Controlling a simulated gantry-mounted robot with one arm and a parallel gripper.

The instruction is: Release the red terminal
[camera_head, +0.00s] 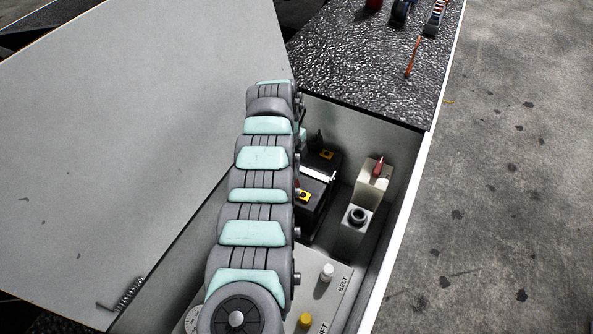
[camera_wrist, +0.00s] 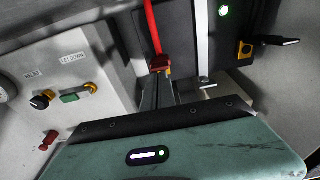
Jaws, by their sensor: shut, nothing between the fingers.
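In the wrist view a red terminal connector (camera_wrist: 159,63) hangs on a red cable, with a small orange part beside it. My gripper (camera_wrist: 163,80) shows just below the connector, its narrow fingers shut and seeming empty. I cannot tell whether the fingertips touch the connector. In the head view my arm hides my gripper and most of the red terminal. A black battery (camera_head: 317,190) with yellow terminal blocks (camera_head: 326,155) shows right of my arm.
A control panel (camera_head: 340,268) with knobs stands at the bay's front; it shows at left in the wrist view. A beige box with a red switch (camera_head: 378,167) stands right of the battery. The large open lid (camera_head: 130,140) is left; the bay's white edge (camera_head: 410,210) is right.

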